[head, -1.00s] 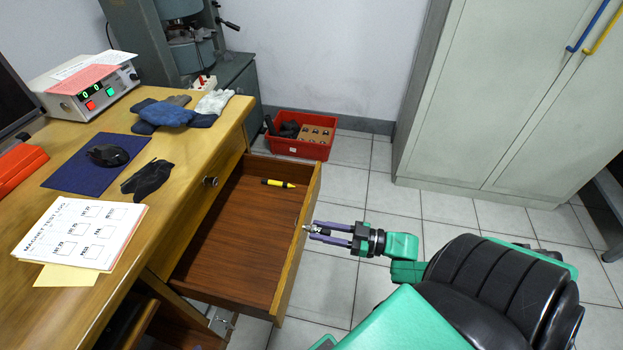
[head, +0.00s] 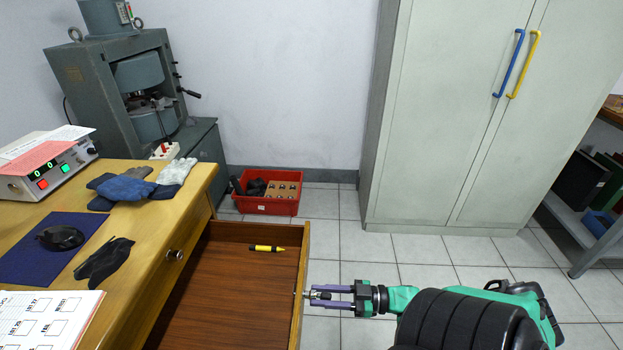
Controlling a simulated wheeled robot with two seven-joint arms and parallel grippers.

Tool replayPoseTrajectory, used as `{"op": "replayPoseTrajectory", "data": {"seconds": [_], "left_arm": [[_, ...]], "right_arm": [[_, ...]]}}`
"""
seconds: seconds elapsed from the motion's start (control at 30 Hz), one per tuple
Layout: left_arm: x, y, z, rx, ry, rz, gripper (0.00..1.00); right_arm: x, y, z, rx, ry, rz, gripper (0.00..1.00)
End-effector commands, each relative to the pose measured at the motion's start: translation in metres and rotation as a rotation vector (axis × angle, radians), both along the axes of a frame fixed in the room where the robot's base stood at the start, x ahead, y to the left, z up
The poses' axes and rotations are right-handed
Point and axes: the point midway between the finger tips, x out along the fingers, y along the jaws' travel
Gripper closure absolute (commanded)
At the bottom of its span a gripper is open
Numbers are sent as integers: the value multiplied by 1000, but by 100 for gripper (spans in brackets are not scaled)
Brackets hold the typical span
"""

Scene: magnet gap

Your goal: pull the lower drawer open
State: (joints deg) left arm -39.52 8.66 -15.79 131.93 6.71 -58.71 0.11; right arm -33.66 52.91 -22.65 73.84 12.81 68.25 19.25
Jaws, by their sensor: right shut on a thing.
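The lower drawer (head: 235,300) is pulled well out of the wooden desk, its brown inside showing and its near end cut off by the bottom edge of the head view. A yellow and black marker (head: 267,249) lies in it towards the far side. My right gripper (head: 308,294) is at the outer side of the drawer's front panel (head: 301,270), coming from the right. Its purple fingers are shut on the drawer's knob, which they mostly hide. My left gripper is not in view.
The desk top (head: 150,225) holds gloves (head: 128,187), a mouse (head: 60,238) and a control box (head: 45,165). The upper drawer, with its knob (head: 174,255), is closed. A red crate (head: 268,203) stands on the floor beyond the open drawer. Tiled floor lies clear before the cabinet (head: 450,120).

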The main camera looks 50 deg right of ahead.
Motion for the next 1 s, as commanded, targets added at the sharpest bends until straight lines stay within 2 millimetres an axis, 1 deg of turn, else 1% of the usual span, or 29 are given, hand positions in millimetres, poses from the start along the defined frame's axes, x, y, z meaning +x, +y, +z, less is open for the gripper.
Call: {"op": "replayPoseTrajectory", "data": {"seconds": [0.1, 0.3, 0.33, 0.4, 0.73, 1.0], "left_arm": [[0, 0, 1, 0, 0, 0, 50], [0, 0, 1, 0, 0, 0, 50], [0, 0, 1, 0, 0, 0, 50], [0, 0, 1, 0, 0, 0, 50], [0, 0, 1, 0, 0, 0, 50], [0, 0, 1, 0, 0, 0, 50]], "right_arm": [[-6, -5, -1, -1, 3, 0, 100], [-7, -5, -1, -1, 3, 0, 100], [-7, -5, -1, -1, 3, 0, 54], [-7, -5, -1, -1, 2, 0, 30], [-8, -6, 0, -1, 2, 0, 30], [-27, -23, 0, -2, 4, 0, 30]]}}
